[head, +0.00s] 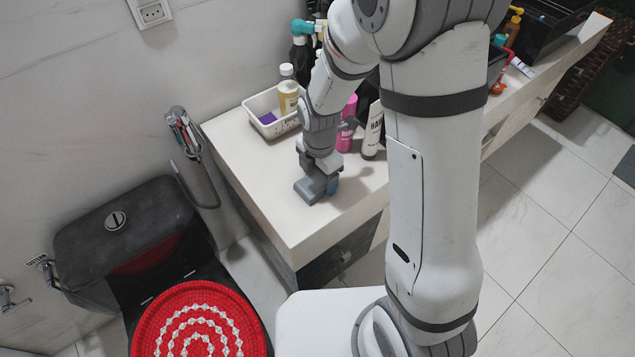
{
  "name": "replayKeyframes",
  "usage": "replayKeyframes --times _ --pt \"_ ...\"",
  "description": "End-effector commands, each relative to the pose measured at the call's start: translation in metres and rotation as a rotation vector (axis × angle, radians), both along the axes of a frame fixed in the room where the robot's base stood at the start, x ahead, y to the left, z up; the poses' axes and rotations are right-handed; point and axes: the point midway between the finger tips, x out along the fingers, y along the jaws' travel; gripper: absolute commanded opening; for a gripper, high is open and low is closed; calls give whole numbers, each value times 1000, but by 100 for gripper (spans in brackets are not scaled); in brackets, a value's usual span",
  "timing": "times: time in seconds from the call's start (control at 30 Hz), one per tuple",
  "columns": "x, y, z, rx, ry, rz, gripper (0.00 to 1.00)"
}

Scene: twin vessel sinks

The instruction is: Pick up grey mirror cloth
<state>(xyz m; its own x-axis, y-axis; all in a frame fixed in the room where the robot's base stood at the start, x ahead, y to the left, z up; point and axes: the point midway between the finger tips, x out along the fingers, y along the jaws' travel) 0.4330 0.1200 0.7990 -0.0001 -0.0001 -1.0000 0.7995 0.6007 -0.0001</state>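My gripper (318,190) points down at the near left end of the pale counter (235,150), close above or touching its top. Its fingers are seen from behind and above, so I cannot tell whether they are open or shut. I cannot make out a grey mirror cloth. My gripper and arm cover part of the counter, and the cloth may be hidden there.
A white basket (262,128) with a bottle (288,97) and a purple item stands behind the gripper. A pink bottle (347,125) and a white tube (373,130) stand to its right. A black toilet (120,235) with a red cover (200,318) is at left.

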Motion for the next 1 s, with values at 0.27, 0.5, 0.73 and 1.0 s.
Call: replayKeyframes --times 0.27,0.5,0.73,1.0 --pt "0 0 0 0 0 0 49" --pt "0 0 0 0 0 0 39" --pt "1 0 12 2 -4 0 39" --pt "1 1 66 2 -6 0 39"
